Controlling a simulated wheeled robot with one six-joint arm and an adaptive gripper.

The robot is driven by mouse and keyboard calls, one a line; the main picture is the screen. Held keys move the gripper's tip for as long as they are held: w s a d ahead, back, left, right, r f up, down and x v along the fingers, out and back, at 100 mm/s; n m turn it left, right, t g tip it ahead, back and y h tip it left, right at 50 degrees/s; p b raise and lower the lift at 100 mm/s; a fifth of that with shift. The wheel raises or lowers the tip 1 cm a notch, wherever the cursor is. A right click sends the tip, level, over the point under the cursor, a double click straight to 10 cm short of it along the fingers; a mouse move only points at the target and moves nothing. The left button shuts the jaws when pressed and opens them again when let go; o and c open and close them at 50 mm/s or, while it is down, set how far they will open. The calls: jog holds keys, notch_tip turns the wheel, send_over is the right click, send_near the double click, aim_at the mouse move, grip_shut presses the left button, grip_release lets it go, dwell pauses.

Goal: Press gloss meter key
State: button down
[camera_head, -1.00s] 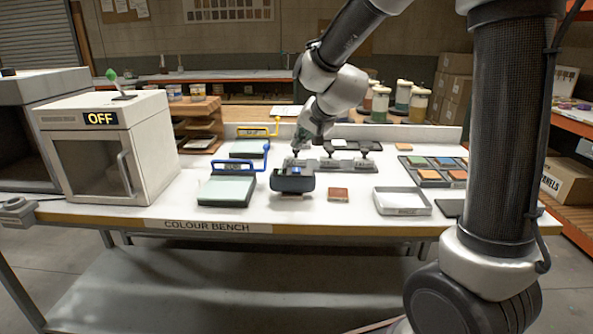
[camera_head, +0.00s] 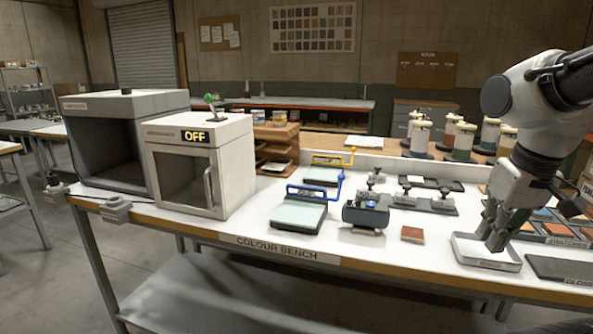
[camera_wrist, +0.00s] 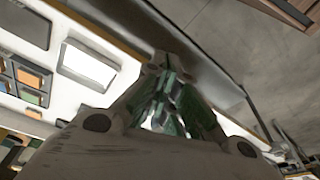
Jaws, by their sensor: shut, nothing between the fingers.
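The gloss meter looks to be the dark blue-grey device (camera_head: 366,214) on the white bench, right of the blue-handled tray. A small blue patch (camera_head: 371,204) shows on its top; I cannot make out whether this is the key. My gripper (camera_head: 494,246) points down over the white shallow tray at the right of the bench, well to the right of the device. Its fingers are shut and hold nothing. In the wrist view my gripper (camera_wrist: 165,100) fills the middle, and the device is not recognisable there.
A reddish-brown tile (camera_head: 412,234) lies between the device and the white tray (camera_head: 487,252). A blue-handled tray (camera_head: 298,214) stands left of the device. The white cabinet (camera_head: 200,165) reads OFF. Small stands (camera_head: 405,197) sit behind the device.

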jog(key=shift+m+t, duration=0.4)
jog(key=shift+t, duration=0.5)
jog(key=s+d+r, duration=0.2)
jog(key=shift+s+r, duration=0.4)
